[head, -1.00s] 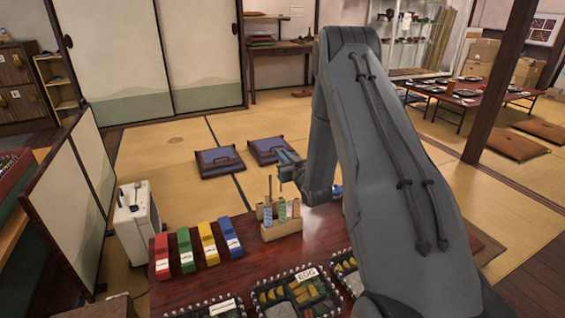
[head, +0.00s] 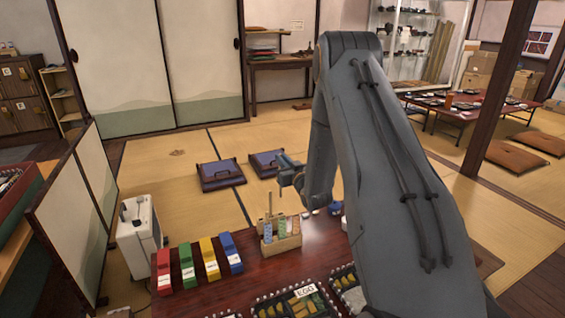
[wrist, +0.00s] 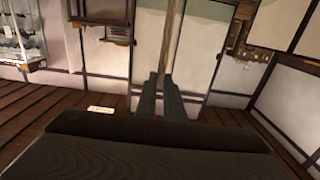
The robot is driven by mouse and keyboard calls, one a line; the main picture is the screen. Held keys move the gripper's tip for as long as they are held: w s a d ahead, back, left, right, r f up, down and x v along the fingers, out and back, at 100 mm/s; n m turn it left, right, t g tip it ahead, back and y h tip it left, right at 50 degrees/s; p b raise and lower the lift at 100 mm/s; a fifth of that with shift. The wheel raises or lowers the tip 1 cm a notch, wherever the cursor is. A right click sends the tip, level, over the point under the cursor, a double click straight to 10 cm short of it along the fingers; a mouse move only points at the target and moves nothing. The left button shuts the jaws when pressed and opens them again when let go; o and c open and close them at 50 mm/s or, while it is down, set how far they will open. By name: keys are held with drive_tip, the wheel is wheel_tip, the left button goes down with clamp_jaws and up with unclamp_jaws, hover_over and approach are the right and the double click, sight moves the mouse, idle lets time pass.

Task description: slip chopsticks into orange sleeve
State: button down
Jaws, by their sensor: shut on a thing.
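My gripper (head: 287,168) is raised above and behind a pale wooden stand (head: 283,244) on the dark red table. In the wrist view its two fingers (wrist: 164,82) are closed on a pair of thin chopsticks (wrist: 169,38), which point away from the palm. The stand holds patterned sleeves side by side; the one at its right looks orange (head: 296,224), with bluish and green ones (head: 269,233) to its left.
Red, green, yellow and blue boxes (head: 208,258) lie in a row left of the stand. Bento boxes (head: 300,303) fill the table's front. My arm hides much of the right side. Floor cushions (head: 220,174) lie beyond the table.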

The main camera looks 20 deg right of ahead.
drive_tip(key=shift+r+p, duration=0.85)
drive_tip(key=shift+r, duration=0.6)
